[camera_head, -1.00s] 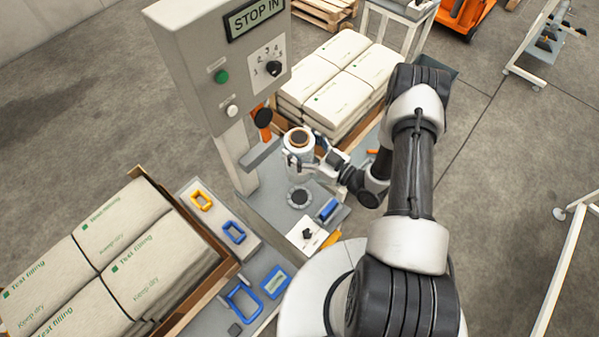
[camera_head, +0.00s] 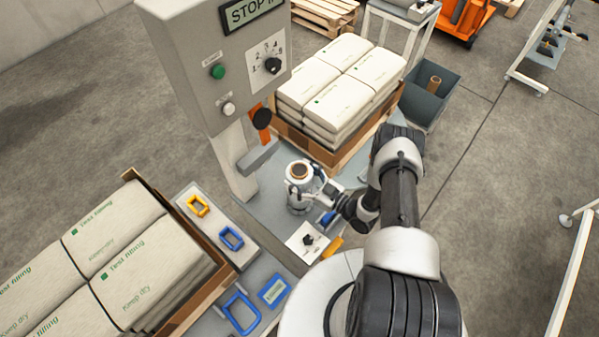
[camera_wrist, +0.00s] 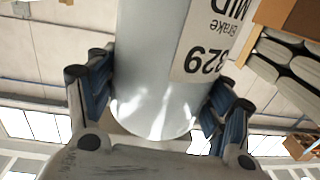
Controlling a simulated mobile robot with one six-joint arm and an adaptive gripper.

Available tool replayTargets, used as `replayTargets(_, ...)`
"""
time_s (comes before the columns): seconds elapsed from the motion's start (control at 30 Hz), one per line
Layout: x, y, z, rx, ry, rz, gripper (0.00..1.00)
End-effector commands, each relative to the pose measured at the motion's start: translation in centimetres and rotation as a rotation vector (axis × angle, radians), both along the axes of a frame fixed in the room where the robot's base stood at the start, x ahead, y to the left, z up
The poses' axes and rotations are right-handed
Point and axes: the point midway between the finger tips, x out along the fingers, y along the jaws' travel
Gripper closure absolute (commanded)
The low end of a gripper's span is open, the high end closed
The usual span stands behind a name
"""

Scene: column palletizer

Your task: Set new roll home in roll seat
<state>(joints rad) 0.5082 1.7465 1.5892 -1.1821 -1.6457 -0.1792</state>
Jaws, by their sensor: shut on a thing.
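The new roll (camera_head: 299,170), a pale cylinder with a brown core, is upright in the head view. My gripper (camera_head: 300,188) is shut around its side. In the wrist view, the roll (camera_wrist: 152,70) is between the dark-blue padded fingers (camera_wrist: 158,108); a label with upside-down print, including "329", appears on its right side. The roll and gripper cover the spot of the round roll seat on the grey machine deck, so the seat is hidden. I cannot tell whether the roll touches it.
The control column (camera_head: 215,80) rises close behind left, with a grey arm (camera_head: 258,158) near the roll. A card with a black knob (camera_head: 308,240) lies in front. Sack stacks stand behind (camera_head: 338,95) and at left (camera_head: 150,270). A grey bin (camera_head: 430,100) is at back right.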

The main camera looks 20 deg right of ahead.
Motion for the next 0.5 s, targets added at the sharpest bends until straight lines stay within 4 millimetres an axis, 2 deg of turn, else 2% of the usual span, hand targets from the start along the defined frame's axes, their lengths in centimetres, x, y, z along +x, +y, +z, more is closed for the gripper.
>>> replayTargets(0.1,0.1,0.0,-1.7,0.001,-0.006,0.000,0.94)
replayTargets(0.2,0.1,0.0,-2.3,0.002,-0.006,0.000,0.94)
replayTargets(0.5,0.1,0.0,-2.3,0.002,-0.005,0.000,0.94)
